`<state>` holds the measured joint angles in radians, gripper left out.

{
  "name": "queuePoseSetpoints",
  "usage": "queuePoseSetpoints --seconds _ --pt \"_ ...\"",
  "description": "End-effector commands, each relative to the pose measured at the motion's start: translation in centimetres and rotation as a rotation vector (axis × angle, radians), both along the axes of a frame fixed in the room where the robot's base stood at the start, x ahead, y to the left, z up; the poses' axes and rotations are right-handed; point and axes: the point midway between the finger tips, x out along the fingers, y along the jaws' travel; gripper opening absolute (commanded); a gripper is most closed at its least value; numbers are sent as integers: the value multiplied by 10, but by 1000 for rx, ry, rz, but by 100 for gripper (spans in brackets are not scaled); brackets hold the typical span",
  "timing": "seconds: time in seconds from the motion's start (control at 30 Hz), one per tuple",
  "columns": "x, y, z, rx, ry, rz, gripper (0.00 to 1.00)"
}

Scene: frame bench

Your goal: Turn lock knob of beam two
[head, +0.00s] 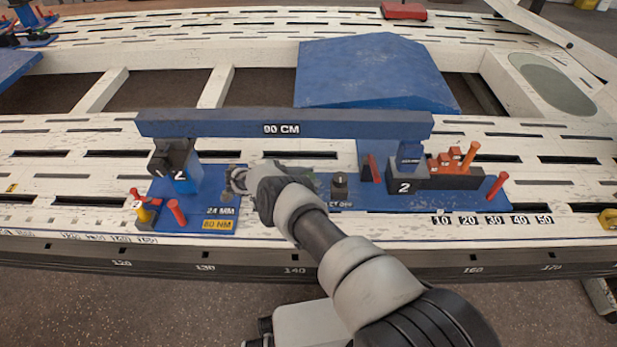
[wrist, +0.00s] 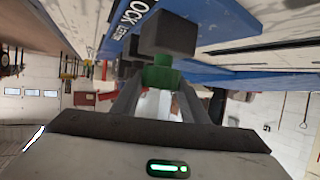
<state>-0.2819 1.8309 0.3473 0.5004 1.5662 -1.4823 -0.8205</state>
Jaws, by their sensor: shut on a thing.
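A long dark blue beam (head: 282,125) marked "90 CM" rests across two supports. A dark block on the left support (head: 182,178) and the block of the right support (head: 404,187) both carry a "2". My gripper (head: 236,181) is low over the blue base plate, right of the left support; it hides what it holds in the head view. In the wrist view my gripper (wrist: 160,92) is shut on a green knob (wrist: 161,73) below a dark block (wrist: 168,34). A label ending "OCK LEFT" is partly in view there. The knob's turn angle cannot be told.
A black knob marked "1" (head: 340,186) stands right of my gripper. Red pegs (head: 177,212) and an orange lever (head: 468,157) stick up at the ends. A blue sloped block (head: 375,75) lies behind the beam. The slotted white bench front is mostly clear.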

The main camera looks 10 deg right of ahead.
Motion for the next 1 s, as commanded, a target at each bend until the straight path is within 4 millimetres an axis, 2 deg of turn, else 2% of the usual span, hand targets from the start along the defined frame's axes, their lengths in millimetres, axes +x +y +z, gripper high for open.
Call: queuePoseSetpoints --seconds 0.27,0.3,0.4,0.77,0.87,1.0 --pt "0 -1 0 -1 0 -3 18" --pt "0 -1 0 -1 0 -3 42" --pt "0 -1 0 -1 0 -3 59" --pt "-1 3 2 0 -1 0 59" --pt "-3 13 6 0 -2 1 59" --pt "-9 38 16 2 -2 2 59"
